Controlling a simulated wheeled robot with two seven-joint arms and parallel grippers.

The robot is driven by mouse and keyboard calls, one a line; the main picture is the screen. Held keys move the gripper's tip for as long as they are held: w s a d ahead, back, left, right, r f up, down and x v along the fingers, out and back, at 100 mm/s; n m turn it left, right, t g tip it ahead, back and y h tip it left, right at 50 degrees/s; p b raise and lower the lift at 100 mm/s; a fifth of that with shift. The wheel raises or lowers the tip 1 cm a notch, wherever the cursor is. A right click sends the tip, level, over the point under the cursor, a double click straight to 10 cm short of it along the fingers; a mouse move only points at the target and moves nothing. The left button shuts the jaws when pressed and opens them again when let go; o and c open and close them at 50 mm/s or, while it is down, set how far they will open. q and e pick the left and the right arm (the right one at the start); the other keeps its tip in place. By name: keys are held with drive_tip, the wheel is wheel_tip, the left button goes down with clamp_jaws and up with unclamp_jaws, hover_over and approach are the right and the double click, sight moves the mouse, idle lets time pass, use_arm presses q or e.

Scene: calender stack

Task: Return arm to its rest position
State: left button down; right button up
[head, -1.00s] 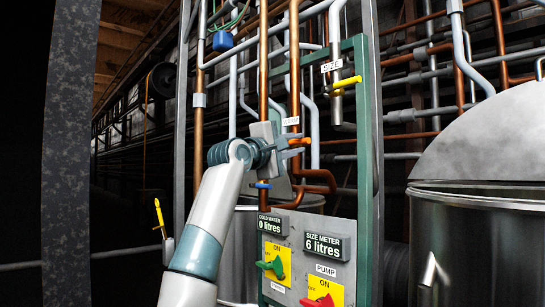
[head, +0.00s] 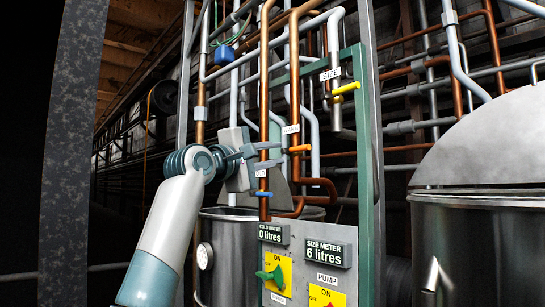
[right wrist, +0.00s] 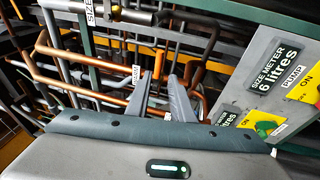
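My right gripper (head: 268,157) is in front of the pipes, left of the orange valve handle (head: 299,149) and apart from it. Its two grey fingers are parted with nothing held between them. In the right wrist view the fingers (right wrist: 161,80) also stand apart and empty, with copper pipes behind them. My right arm rises from the lower left of the head view. My left gripper is not in view.
A green frame (head: 363,200) carries a panel with a cold water meter (head: 273,234) and a size meter (head: 328,253). A yellow handle (head: 346,88) and a blue handle (head: 264,194) sit on the pipes. A steel tank (head: 480,245) stands at right.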

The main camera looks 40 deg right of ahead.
idle(0.4)
